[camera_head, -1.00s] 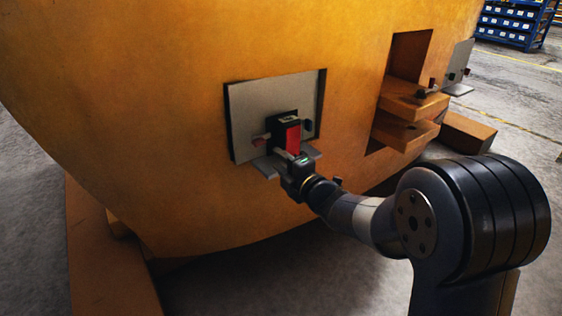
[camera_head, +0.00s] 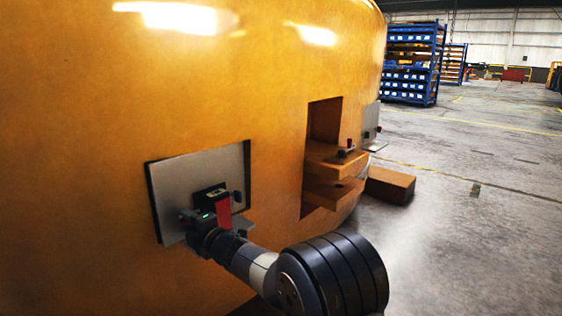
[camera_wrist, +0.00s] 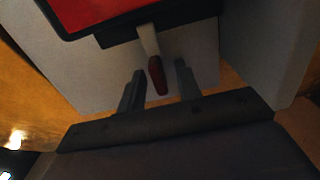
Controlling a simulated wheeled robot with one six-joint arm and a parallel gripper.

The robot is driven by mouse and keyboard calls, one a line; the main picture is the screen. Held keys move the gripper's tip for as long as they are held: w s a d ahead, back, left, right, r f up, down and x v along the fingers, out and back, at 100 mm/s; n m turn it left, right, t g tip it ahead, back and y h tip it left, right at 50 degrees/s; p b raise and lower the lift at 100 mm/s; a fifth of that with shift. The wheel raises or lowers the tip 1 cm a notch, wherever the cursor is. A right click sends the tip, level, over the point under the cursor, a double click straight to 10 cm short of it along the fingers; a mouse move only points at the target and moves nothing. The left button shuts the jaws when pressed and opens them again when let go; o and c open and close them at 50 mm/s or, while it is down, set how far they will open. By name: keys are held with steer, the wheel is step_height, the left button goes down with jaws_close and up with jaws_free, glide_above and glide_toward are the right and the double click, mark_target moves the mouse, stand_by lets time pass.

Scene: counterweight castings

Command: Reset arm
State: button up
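My gripper (camera_head: 202,226) is at a black and red box (camera_head: 222,209) on a grey plate (camera_head: 190,174) set in the yellow casting. In the wrist view, its two fingers (camera_wrist: 158,88) are apart. A short dark-red tipped lever (camera_wrist: 157,75) sticks out between them from under the box, whose red face (camera_wrist: 85,12) shows at the top. Bare gaps show on both sides of the lever, so nothing is gripped. My arm reaches in from the lower right in the head view. The gripper's fingertips are hidden there.
The large yellow casting (camera_head: 90,100) fills the left. Right of the plate, two brown ledges (camera_head: 330,160) jut from a recess. A second grey plate (camera_head: 371,122) and a brown block (camera_head: 390,184) are farther right. Open grey floor (camera_head: 470,230) and blue shelving (camera_head: 408,65) lie beyond.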

steer(key=shift+w+a, duration=0.2)
steer(key=shift+a, duration=0.1)
steer(key=shift+d, duration=0.1)
